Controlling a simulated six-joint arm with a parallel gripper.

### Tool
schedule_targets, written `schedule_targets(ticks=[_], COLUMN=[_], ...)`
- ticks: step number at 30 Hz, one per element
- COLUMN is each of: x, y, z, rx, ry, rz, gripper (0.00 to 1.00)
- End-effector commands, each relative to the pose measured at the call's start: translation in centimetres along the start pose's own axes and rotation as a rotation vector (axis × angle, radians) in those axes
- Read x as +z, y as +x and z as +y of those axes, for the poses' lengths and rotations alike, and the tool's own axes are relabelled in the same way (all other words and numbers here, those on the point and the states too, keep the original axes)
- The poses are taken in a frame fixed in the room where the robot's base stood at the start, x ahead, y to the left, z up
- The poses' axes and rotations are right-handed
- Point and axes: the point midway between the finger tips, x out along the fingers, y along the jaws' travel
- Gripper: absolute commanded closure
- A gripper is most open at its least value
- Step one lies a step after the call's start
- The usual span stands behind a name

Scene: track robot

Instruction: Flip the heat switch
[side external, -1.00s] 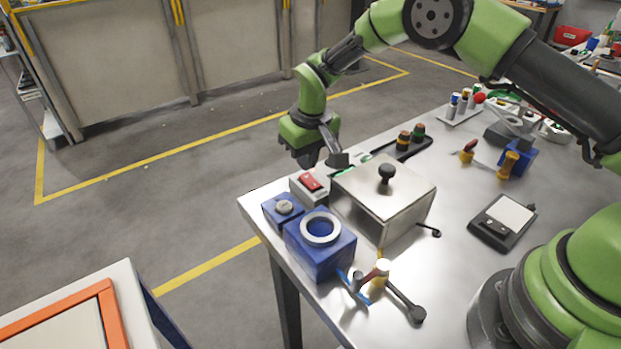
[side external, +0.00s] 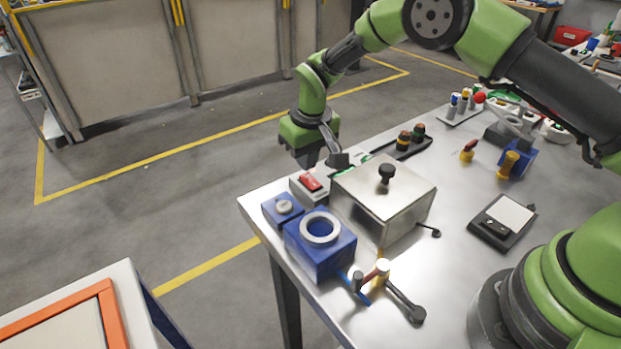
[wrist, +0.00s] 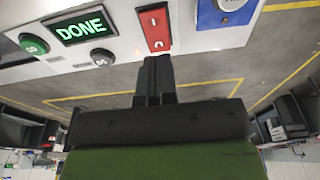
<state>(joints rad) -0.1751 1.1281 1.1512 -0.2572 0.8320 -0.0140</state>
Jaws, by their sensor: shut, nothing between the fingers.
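The heat switch is a red rocker (side external: 311,182) on a light grey housing (side external: 299,192) at the table's far left edge. In the wrist view the red rocker (wrist: 154,27) is at the top centre, with white marks on it. My gripper (wrist: 154,62) is shut and empty, its fingertips just below the rocker in that picture. I cannot tell whether they touch it. In the side view my gripper (side external: 308,157) is behind the housing, and its fingertips are hard to make out.
A green lit "DONE" display (wrist: 83,27) and round buttons sit left of the switch in the wrist view. A metal box with a black knob (side external: 387,172) stands beside the switch. Blue blocks (side external: 322,256) are in front of it. A scale (side external: 503,221) lies further right.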

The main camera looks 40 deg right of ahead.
Motion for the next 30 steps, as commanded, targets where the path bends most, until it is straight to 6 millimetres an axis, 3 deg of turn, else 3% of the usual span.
schedule_targets(ticks=[30], x=[0.2], y=[1.4], z=[0.0], rx=[0.0], ry=[0.0], rz=[0.0], gripper=[1.0])
